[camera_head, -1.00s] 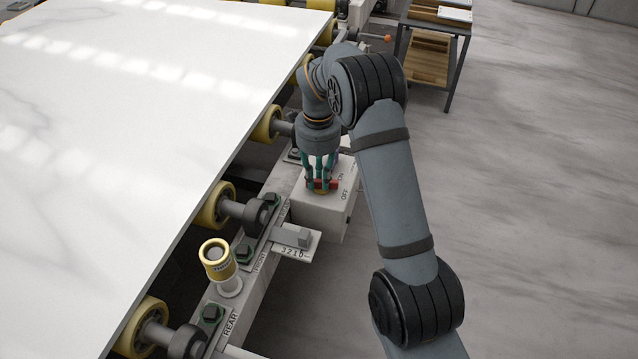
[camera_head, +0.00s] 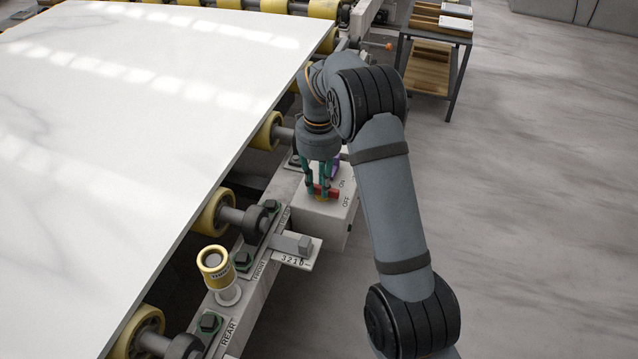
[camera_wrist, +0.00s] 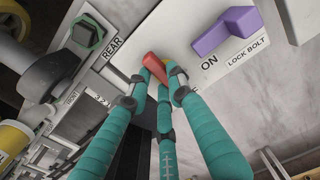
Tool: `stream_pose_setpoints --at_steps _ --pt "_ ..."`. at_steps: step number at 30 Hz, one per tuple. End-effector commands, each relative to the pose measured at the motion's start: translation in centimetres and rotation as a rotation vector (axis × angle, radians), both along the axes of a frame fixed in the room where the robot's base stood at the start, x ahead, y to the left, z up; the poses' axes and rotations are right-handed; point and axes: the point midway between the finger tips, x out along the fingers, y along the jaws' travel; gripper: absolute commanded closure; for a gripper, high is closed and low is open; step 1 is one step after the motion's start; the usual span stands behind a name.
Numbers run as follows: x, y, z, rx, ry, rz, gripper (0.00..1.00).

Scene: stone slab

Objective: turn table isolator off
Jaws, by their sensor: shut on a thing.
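The ON label (camera_wrist: 209,63) is readable there, while OFF is mostly hidden by a finger. I cannot tell which label the handle points to.
A purple lock bolt (camera_wrist: 228,30) stands on the same box, close to my gripper. A white stone slab (camera_head: 140,120) lies on yellow rollers to the left. A yellow-topped knob (camera_head: 216,262) and a lever plate (camera_head: 296,250) stand nearer. The floor at right is clear.

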Motion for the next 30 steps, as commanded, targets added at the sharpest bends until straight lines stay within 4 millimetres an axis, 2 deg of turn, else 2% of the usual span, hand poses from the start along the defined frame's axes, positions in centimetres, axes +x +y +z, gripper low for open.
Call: stream_pose_setpoints --at_steps 1,2,11,19,22,26,30 --pt "0.0 -0.1 0.0 0.0 0.0 -0.004 1.0" --pt "0.0 -0.1 0.0 0.0 0.0 -0.004 0.78" --pt "0.0 0.0 0.0 0.0 0.0 -0.002 0.61" --pt "0.0 0.0 0.1 0.001 0.0 -0.001 0.6" --pt "0.1 0.0 0.6 0.001 -0.003 -0.001 0.6" --pt "0.2 0.0 2.5 0.001 -0.006 0.0 0.6" --pt "0.2 0.0 5.6 0.002 -0.006 -0.001 0.6"
